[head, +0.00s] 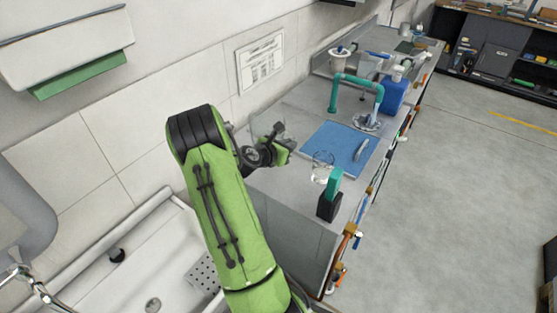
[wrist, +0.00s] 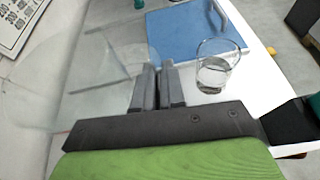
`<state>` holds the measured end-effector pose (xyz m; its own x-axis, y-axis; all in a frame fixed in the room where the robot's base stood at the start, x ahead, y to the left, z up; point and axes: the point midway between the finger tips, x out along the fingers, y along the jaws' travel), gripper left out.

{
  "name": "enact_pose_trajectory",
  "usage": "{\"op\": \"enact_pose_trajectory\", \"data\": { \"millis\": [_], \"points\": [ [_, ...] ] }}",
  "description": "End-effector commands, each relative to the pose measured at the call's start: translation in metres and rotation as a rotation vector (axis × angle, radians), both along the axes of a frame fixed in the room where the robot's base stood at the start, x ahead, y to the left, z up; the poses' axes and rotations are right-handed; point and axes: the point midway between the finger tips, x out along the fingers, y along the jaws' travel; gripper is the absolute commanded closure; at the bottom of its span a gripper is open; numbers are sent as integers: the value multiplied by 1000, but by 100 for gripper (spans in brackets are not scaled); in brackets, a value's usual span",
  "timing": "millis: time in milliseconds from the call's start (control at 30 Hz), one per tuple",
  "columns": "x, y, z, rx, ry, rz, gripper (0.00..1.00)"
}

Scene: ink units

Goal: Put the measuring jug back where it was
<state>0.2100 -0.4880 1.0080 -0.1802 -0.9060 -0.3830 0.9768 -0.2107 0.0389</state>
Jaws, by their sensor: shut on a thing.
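My gripper (wrist: 158,88) is shut on a clear, see-through vessel, which I take to be the measuring jug (wrist: 105,62). It fills the left of the wrist view, and its outline is faint. In the head view my gripper (head: 278,146) is over the near left part of the grey bench (head: 285,186), beside the wall. The jug is hard to make out there, and I cannot tell whether its base touches the bench. A separate clear glass beaker (wrist: 215,68) stands to the right of the fingers; it also shows in the head view (head: 322,160).
A blue mat (head: 335,146) with a grey curved item (head: 361,150) lies beyond the beaker. A teal tap (head: 357,80), a blue canister (head: 393,95) and a black block with a teal top (head: 329,203) stand along the bench. A white sink (head: 130,260) is at lower left.

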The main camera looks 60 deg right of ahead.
Motion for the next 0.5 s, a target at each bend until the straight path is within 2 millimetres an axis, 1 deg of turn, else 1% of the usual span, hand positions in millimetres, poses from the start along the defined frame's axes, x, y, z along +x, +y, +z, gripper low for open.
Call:
{"op": "enact_pose_trajectory", "data": {
  "millis": [33, 167, 300, 367, 500],
  "points": [
    [0, 0, -9, 0, -1, 0, 100],
    [0, 0, -24, -1, 0, 1, 100],
    [0, 0, -48, 0, 0, 1, 100],
    [0, 0, -51, -2, -2, 1, 100],
    [1, 0, -49, -3, -4, 0, 100]
  ]
}}
